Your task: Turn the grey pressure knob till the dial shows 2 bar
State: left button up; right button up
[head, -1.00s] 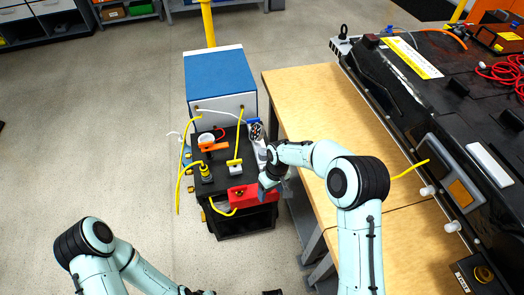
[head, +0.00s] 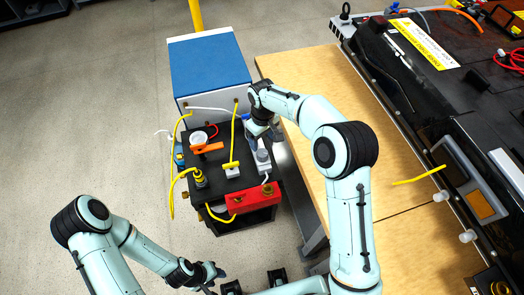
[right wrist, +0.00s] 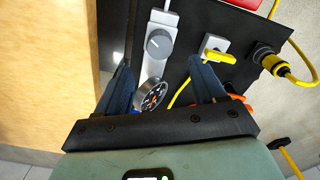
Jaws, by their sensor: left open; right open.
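The grey pressure knob (right wrist: 157,44) is a round knob with a pale mark, on a light grey panel (right wrist: 151,69) in the right wrist view. The round dial (right wrist: 153,95), black-faced with orange marks, is nearer my wrist. Its reading is too small to tell. My right gripper (right wrist: 162,72) is open and empty, its fingers on either side of the panel and short of the knob. In the head view the right gripper (head: 263,131) is over the cart's right edge and hides the dial. My left gripper (head: 212,273) is open and empty at the bottom, away from the cart.
The black cart top (head: 212,185) carries a yellow T-handle (head: 231,165), an orange lever (head: 207,148), a yellow connector (head: 199,178) and a red block (head: 253,197). Yellow cables loop around it. A wooden bench (head: 310,85) with a battery pack stands right. Floor is clear left.

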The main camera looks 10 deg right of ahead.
aim_at(263, 153)
notch_tip(263, 153, down, 10)
jog(key=shift+w+r, duration=0.1)
jog(key=c, duration=1.1)
